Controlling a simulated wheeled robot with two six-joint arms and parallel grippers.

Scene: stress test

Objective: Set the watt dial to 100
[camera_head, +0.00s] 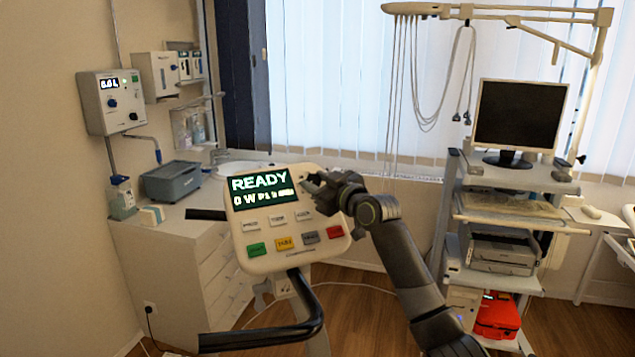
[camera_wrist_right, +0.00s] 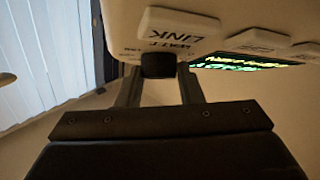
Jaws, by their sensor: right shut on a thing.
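The console (camera_head: 290,262) is a cream panel with a dark display (camera_head: 262,190) reading READY and "0 W", followed by smaller text I cannot read surely. The watt dial (camera_wrist_right: 158,65) is a small dark knob beside the LINK button in the right wrist view. My right gripper (camera_head: 309,183) reaches the console's upper right corner from the right. In the wrist view its two fingers (camera_wrist_right: 158,76) are shut on the dial, one on each side. In the head view the gripper covers the dial, and its pointer and scale cannot be read. My left gripper is not in view.
Rows of buttons lie below the display, including green (camera_head: 257,249), yellow (camera_head: 285,243) and red (camera_head: 335,232) ones. Dark handlebars (camera_head: 270,338) stick out left and below. A monitor cart (camera_head: 505,178) stands at right, a cabinet (camera_head: 180,250) at left.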

